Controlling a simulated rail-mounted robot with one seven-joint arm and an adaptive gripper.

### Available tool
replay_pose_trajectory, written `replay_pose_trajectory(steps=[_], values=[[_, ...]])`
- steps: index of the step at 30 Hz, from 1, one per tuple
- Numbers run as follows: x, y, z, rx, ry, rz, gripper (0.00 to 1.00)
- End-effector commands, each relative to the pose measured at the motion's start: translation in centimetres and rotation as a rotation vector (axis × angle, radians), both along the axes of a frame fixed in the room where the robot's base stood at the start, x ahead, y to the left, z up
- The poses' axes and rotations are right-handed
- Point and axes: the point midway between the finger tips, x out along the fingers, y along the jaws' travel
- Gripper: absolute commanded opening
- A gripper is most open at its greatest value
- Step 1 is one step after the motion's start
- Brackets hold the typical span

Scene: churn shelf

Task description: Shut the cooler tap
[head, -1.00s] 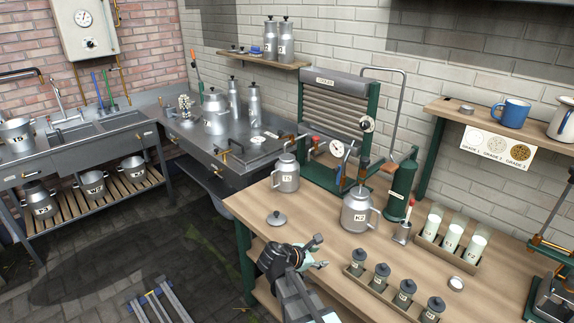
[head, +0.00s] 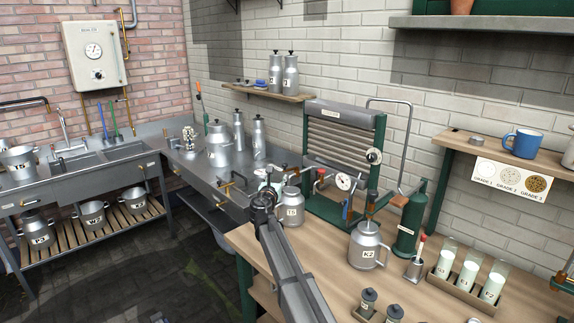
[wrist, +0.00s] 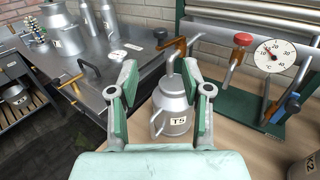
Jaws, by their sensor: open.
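The cooler (head: 345,150) is a corrugated metal panel in a green frame on the wooden bench. A brown-handled grey fitting (wrist: 181,47) shows above can T5 (wrist: 170,113). My gripper (wrist: 161,88) is open and empty. In the wrist view its fingers frame can T5; in the head view (head: 262,198) it is left of that can.
Can K2 (head: 367,249) stands in front of the cooler. A green cylinder (head: 410,222) and a rack of milk bottles (head: 464,290) stand to its right. The steel counter (head: 205,172), with cans on it, adjoins at left. The wooden shelf (head: 455,148) overhangs at right.

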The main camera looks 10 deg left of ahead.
Motion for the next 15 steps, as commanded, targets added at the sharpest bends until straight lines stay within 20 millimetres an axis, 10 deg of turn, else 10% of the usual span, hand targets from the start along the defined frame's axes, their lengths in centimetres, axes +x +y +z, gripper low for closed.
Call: replay_pose_trajectory(steps=[15], values=[[10.5, -0.6, 0.2, 0.001, 0.001, -0.002, 0.49]])
